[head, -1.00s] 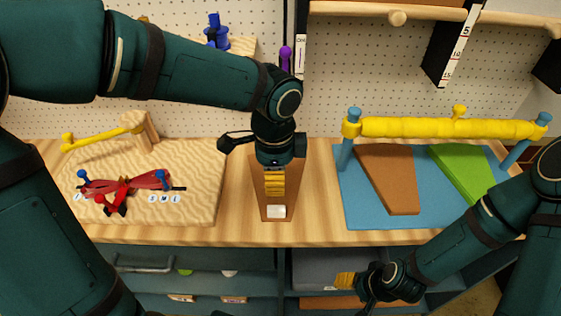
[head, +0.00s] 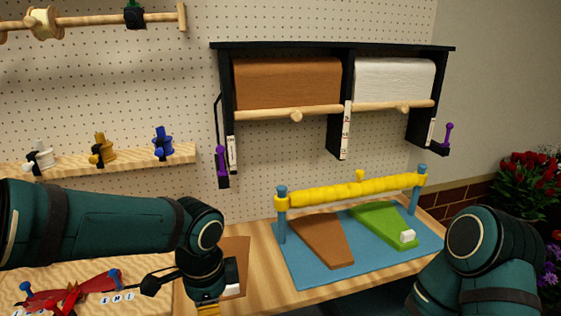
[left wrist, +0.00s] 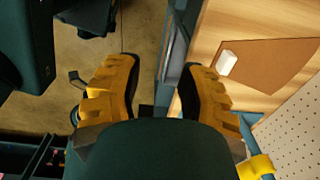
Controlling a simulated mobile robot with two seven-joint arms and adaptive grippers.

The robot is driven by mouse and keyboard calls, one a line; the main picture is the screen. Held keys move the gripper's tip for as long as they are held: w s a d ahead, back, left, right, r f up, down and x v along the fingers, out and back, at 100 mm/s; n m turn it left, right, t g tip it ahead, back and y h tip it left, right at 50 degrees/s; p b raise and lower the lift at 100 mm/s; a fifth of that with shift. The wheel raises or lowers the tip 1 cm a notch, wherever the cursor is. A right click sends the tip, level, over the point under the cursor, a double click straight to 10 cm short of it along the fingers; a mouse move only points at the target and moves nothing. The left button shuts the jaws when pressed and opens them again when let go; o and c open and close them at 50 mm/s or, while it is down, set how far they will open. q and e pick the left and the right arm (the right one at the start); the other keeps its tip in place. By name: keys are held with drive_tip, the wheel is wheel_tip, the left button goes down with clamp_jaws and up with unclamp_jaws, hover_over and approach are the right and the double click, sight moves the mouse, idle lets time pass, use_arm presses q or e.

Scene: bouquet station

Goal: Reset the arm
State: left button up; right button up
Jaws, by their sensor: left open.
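My left gripper (head: 207,310) hangs at the bottom edge of the head view, in front of the counter, with only part of its yellow fingers showing. In the left wrist view, its two yellow fingers (left wrist: 159,75) are apart, with nothing between them. A brown board (head: 236,258) with a white block (head: 231,277) lies just right of this gripper, partly hidden by it. The same brown board (left wrist: 262,75) and white block (left wrist: 227,63) show in the left wrist view, apart from the fingers. My right arm crosses the lower right of the head view; its gripper is out of view.
A blue mat (head: 296,271) holds a brown wedge (head: 318,240) and a green wedge (head: 372,222) under a yellow roll (head: 345,190). A black rack (head: 225,120) with paper rolls hangs above. A red ribbon item (head: 70,290) lies at left. Flowers (head: 525,180) stand at right.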

use_arm(q)
drive_tip(key=s+d+f+n+h, duration=0.1)
drive_tip(key=f+n, duration=0.4)
drive_tip(key=f, duration=0.5)
drive_tip(key=s+f+n+t+h, duration=0.1)
drive_tip(key=s+f+n, duration=0.2)
drive_tip(key=f+n, duration=0.3)
drive_tip(key=s+d+f+n+h, duration=0.1)
drive_tip(key=f+n, duration=0.4)
drive_tip(key=f, duration=0.9)
drive_tip(key=shift+s+d+h, duration=0.35)
drive_tip(key=shift+s+h, duration=0.15)
drive_tip(key=shift+s, duration=0.55)
